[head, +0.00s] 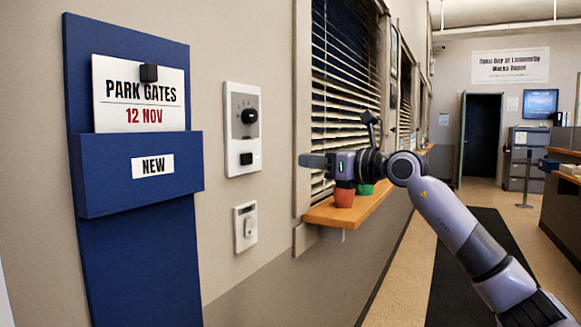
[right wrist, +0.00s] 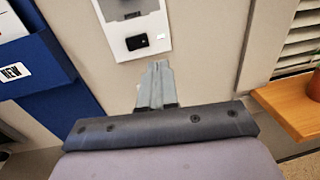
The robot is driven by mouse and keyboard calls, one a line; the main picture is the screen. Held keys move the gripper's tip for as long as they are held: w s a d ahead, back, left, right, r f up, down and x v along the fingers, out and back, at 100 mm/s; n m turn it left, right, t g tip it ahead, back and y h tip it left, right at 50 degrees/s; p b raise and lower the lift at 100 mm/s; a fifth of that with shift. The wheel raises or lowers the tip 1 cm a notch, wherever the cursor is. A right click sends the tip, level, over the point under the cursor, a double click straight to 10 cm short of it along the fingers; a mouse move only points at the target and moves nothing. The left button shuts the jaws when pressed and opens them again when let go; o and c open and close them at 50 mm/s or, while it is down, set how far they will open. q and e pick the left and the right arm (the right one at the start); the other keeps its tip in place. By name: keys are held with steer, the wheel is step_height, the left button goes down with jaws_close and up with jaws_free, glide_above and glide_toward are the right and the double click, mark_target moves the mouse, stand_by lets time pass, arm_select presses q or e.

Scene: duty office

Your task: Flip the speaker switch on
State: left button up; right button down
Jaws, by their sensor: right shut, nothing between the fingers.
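The panel (right wrist: 117,45) and rocker (right wrist: 137,42) also show in the right wrist view. A smaller white plate (head: 239,243) with a pale switch (head: 248,227) is lower on the wall. No label tells me which one is the speaker's. My right gripper (head: 302,160) is shut and empty, right of the panel at about rocker height. In the wrist view its fingertips (right wrist: 156,65) point just below the panel, apart from the rocker.
A blue board with a pocket (head: 95,180) holding a card (head: 138,92) hangs left of the panel. Right of it, a wooden sill (head: 325,214) with pots (head: 344,196) juts out under blinds (head: 345,70), close to my right arm.

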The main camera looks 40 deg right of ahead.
steer(key=shift+d+v, duration=0.25)
steer(key=shift+v, duration=0.95)
steer(key=shift+w+a+f, duration=0.1)
steer(key=a+f+m+y+p, duration=0.25)
steer(key=a+f+m, duration=0.55)
steer(key=f, duration=0.4)
steer(key=a+f+m+y+p, duration=0.25)
steer(key=a+f+m, duration=0.35)
steer(key=a+f, duration=0.45)
steer(key=s+a+f+m+g+h+p, duration=0.3)
steer(key=s+f+m+h, duration=0.1)
steer(key=s+f+m, duration=0.7)
steer(key=s+a+f+m+g+h+p, duration=0.2)
steer(key=s+a+f+m+g+h, duration=0.1)
steer(key=s+f+m, duration=0.8)
step_height(320, 180, down, 5)
steer(key=s+a+g, duration=0.1)
steer(key=s, duration=0.1)
steer(key=shift+s+m+h+p, duration=0.35)
steer(key=shift+m+h+p, duration=0.05)
